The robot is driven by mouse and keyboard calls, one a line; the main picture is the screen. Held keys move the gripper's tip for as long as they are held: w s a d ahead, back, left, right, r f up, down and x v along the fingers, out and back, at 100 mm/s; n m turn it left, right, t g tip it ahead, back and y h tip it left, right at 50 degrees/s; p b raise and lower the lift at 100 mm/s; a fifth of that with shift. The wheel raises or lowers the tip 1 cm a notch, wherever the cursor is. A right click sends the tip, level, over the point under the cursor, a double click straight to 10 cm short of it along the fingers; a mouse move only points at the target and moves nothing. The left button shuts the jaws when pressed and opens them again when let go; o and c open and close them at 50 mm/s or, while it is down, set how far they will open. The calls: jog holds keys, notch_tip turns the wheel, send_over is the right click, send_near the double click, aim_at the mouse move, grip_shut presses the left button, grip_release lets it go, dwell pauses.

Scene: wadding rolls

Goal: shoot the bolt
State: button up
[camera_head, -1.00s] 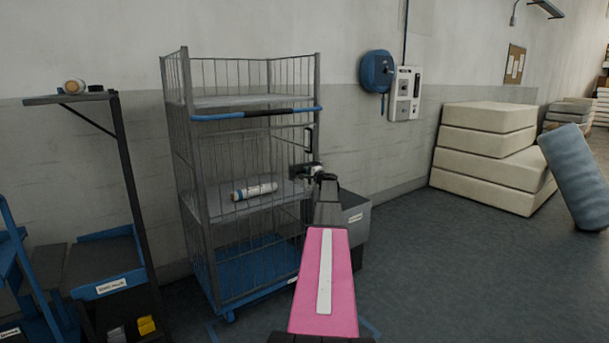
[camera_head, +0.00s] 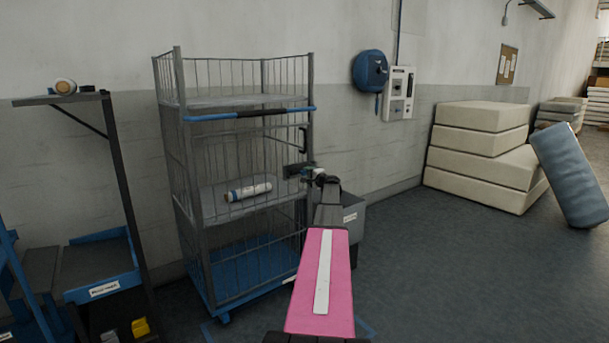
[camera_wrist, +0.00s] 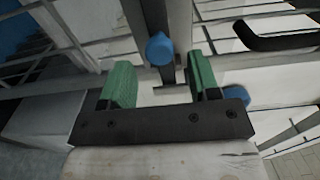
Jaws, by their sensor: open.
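The wire cage trolley (camera_head: 238,150) stands against the wall, with a dark latch plate (camera_head: 294,170) on its right front post. My gripper (camera_head: 312,173) is at that post, beside the plate. In the wrist view, its two green fingers (camera_wrist: 160,68) are spread apart. A blue knob (camera_wrist: 159,46), apparently the bolt's, shows beyond and between the fingertips, in front of a grey post. Contact with the knob cannot be told. A second blue rounded part (camera_wrist: 237,95) shows right of the right finger, partly hidden. The bolt's rod is not clear.
A black handle (camera_wrist: 275,38) lies right of the fingers; the trolley's blue and black bar (camera_head: 250,114) is higher up. A wrapped roll (camera_head: 248,191) lies on the middle shelf. A grey box (camera_head: 350,213) stands behind my arm.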

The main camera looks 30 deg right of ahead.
jog(key=s, duration=0.5)
jog(key=shift+s+d, duration=0.25)
jog(key=shift+a, duration=0.1)
jog(key=s+a+f+n+g+y, duration=0.25)
jog(key=a+f, duration=0.25)
jog(key=a, duration=0.8)
jog(key=s+a+f+n+g+y, duration=0.1)
jog(key=a+f+n+g, duration=0.3)
jog(key=a, duration=0.8)
jog(key=s+a+f+n+g+y, duration=0.2)
jog(key=a+f, duration=0.4)
jog(key=a, duration=0.7)
jog(key=s+a+f+n+g+h, duration=0.2)
jog(key=s+a+f+n+g, duration=0.1)
jog(key=s+a, duration=0.4)
jog(key=s+a+f+n+g+h, duration=0.2)
jog(key=s+a+f+g, duration=0.1)
jog(key=s+a, duration=0.5)
jog(key=s+a+f+n+g+h, duration=0.2)
jog(key=s+a, duration=0.5)
jog(key=s, duration=0.5)
notch_tip(320, 180, down, 2)
jog(key=shift+s+a+f+n+g+h, duration=0.25)
jog(key=shift+s+n+g+h, duration=0.1)
jog(key=shift+n+g, duration=0.45)
